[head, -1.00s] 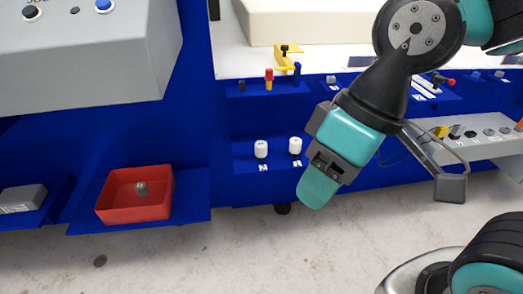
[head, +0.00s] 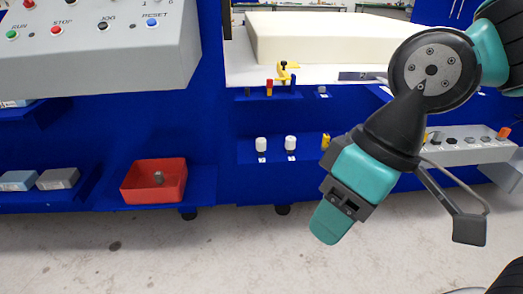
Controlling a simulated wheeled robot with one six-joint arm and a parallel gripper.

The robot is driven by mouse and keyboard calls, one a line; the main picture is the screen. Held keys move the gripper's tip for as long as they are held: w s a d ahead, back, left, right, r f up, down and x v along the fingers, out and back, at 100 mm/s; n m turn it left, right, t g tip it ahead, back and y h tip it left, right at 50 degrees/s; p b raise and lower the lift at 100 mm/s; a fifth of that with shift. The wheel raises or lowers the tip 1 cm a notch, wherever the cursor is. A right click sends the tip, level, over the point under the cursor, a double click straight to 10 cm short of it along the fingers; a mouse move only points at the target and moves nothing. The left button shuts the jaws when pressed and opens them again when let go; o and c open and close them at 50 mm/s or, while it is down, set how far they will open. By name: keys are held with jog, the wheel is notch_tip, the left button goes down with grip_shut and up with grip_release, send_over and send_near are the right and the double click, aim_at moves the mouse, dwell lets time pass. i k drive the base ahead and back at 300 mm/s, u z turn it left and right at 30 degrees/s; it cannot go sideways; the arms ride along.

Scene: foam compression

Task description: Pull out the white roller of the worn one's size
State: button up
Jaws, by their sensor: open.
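Two white rollers stand upright side by side on a blue shelf: a left one (head: 261,145) and a right one (head: 291,144), each with a small label below it. I cannot tell their sizes apart. A small grey part (head: 159,178) lies in a red bin (head: 135,188) at the lower left; I cannot tell whether it is the worn roller. My gripper (head: 331,223) is open and points down, to the lower right of the white rollers and apart from them. It is seen edge-on, and nothing shows in it.
A yellow part (head: 326,141) stands right of the rollers. A red-and-yellow tool (head: 269,88) and a yellow clamp (head: 285,73) sit on the ledge above. A grey control panel (head: 100,45) overhangs the upper left. The floor in front is clear.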

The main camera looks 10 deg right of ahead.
aim_at(260, 142)
jog(key=u, duration=0.4)
jog(key=i, duration=1.3)
jog(key=z, duration=0.1)
